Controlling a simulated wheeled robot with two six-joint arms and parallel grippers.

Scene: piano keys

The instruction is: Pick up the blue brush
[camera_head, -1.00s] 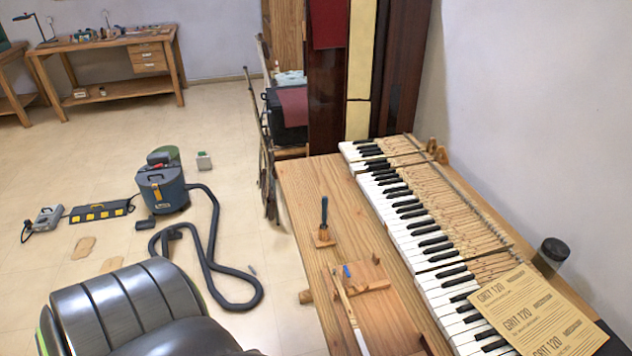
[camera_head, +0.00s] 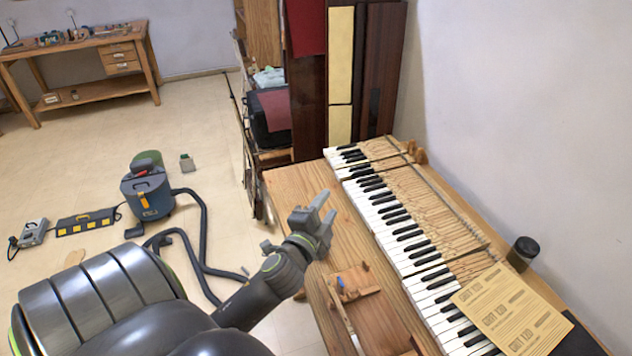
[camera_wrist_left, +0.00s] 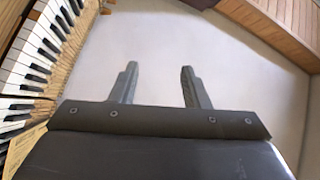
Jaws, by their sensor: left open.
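My left gripper (camera_head: 324,207) is open and empty above the wooden bench top (camera_head: 295,182), left of the piano keys. In the left wrist view its two fingers (camera_wrist_left: 159,70) stand apart with only pale wall between them. The upright blue-handled brush does not show now; my left gripper and wrist cover the part of the bench where it stood. A small blue item (camera_head: 341,283) lies on the wooden board nearer the front; I cannot tell what it is. My right gripper is not in view.
The piano keyboard (camera_head: 405,232) runs along the bench's right side. A yellow GRIT 120 sheet (camera_head: 510,310) and a dark jar (camera_head: 522,252) are at the right. A wooden board (camera_head: 385,318) holds small parts. A vacuum (camera_head: 147,193) with a hose stands on the floor.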

